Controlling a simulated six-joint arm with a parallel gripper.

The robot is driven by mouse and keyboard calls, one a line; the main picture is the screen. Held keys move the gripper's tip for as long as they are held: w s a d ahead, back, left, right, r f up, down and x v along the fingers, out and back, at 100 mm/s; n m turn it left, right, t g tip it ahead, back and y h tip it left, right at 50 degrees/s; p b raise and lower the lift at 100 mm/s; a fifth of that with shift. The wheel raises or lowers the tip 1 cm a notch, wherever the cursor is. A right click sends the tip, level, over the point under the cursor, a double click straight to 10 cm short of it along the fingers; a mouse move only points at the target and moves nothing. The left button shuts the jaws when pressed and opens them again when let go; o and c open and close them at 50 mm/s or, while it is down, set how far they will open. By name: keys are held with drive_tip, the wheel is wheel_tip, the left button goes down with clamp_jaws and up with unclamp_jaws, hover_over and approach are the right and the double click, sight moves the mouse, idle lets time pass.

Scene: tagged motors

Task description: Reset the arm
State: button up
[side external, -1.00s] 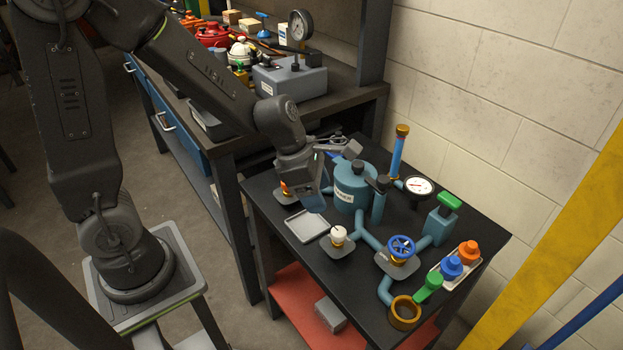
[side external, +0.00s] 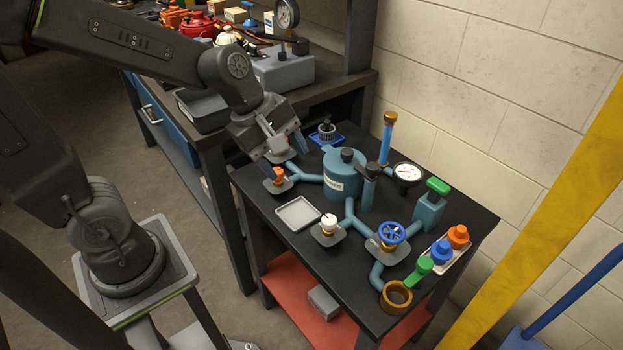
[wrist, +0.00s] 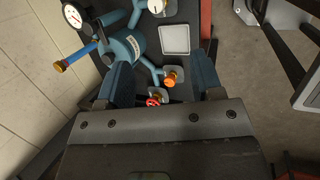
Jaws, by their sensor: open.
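My gripper (side external: 288,143) hangs above the back left corner of the dark table, left of the teal tank (side external: 345,178). Its two fingers are apart with nothing between them. In the wrist view the open blue-grey fingers (wrist: 162,76) frame the table. An orange-topped valve (wrist: 170,79) and a small red handwheel (wrist: 154,101) show between them, farther below. In the side view the orange valve (side external: 278,175) stands on its pipe under the gripper, apart from it.
Teal pipes link the tank to a white knob (side external: 328,221), a blue handwheel (side external: 392,232) and a green-topped block (side external: 430,208). An empty grey tray (side external: 298,213) lies at the front left. A gauge (side external: 408,173) and a tall blue tube (side external: 387,140) stand toward the wall.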

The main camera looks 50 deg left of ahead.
drive_tip(key=s+a+r+m+t+y, duration=0.1)
drive_tip(key=s+r+m, duration=0.5)
drive_tip(key=m, duration=1.1)
drive_tip(key=s+a+y, duration=0.1)
drive_tip(key=s, duration=0.2)
drive_tip(key=shift+a+m+t+y, duration=0.3)
drive_tip(key=shift+t, duration=0.1)
drive_tip(key=shift+r, duration=0.1)
idle(0.8)
